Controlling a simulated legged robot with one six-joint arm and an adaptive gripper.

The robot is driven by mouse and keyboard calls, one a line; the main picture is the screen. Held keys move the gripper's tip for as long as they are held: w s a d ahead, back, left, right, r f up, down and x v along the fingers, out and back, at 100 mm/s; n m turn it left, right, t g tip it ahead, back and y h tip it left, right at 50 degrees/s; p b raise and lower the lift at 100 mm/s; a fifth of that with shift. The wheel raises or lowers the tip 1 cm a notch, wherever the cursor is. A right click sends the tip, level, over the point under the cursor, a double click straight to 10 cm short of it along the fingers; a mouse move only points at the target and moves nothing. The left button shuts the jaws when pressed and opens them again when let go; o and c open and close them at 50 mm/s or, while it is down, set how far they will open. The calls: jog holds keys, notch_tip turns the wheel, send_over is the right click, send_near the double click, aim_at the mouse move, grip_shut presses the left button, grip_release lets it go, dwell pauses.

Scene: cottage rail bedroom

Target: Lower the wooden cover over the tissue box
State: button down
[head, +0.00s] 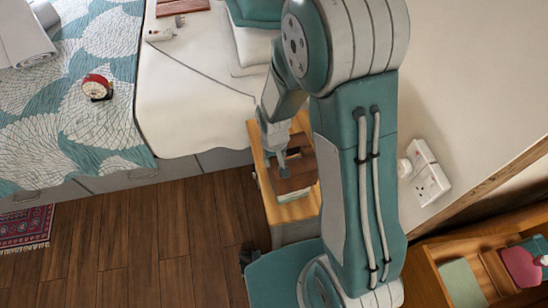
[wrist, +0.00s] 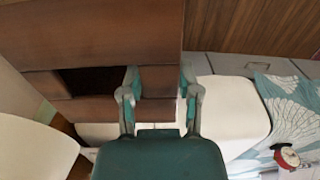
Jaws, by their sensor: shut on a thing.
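The wooden cover (head: 297,182) is a dark brown box over the light wood top of the bedside cabinet (head: 300,209). In the wrist view the cover (wrist: 90,28) fills the upper left, with a dark slot-like opening in it. My gripper (head: 284,168) reaches down onto the cover. In the wrist view my gripper (wrist: 160,80) has a finger on each side of a narrow brown part of the cover and is shut on it. I cannot make out the tissue box in either view. Whether the cover touches the cabinet top is not clear.
The bed with white sheet (head: 185,105) and leaf-patterned quilt (head: 70,120) lies left of the cabinet. A red alarm clock (head: 97,86) sits on the quilt. A wall socket (head: 430,178) is at right, above a shelf (head: 440,255) with books.

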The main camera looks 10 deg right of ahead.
jog(key=shift+f, duration=3.95)
dwell(0.9)
jog(key=shift+c, duration=1.1)
grip_release()
notch_tip(320, 180, up, 12)
jog(key=shift+f, duration=0.1)
